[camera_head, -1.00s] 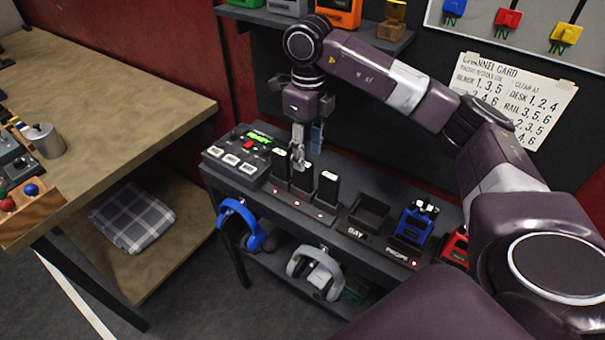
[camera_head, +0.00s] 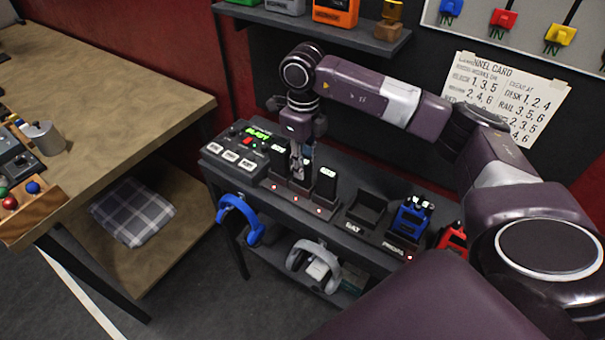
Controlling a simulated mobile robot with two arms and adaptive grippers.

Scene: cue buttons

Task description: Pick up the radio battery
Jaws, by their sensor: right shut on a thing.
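Several black batteries stand upright in a row in the charger rack (camera_head: 300,207) on the dark bench. My right gripper (camera_head: 298,172) points down into this row and is shut on the middle battery (camera_head: 303,179), which still stands at its slot. The gripper's fingers hide part of it. One battery (camera_head: 279,158) stands to its left and another (camera_head: 326,184) to its right, both close to the fingers. My left gripper is not in view.
A button console (camera_head: 236,150) sits left of the rack. An empty tray (camera_head: 368,209) and a blue radio (camera_head: 411,216) stand to the right, with a red radio (camera_head: 452,238) beyond. Blue headphones (camera_head: 240,218) hang at the front edge. A shelf (camera_head: 350,36) overhangs behind.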

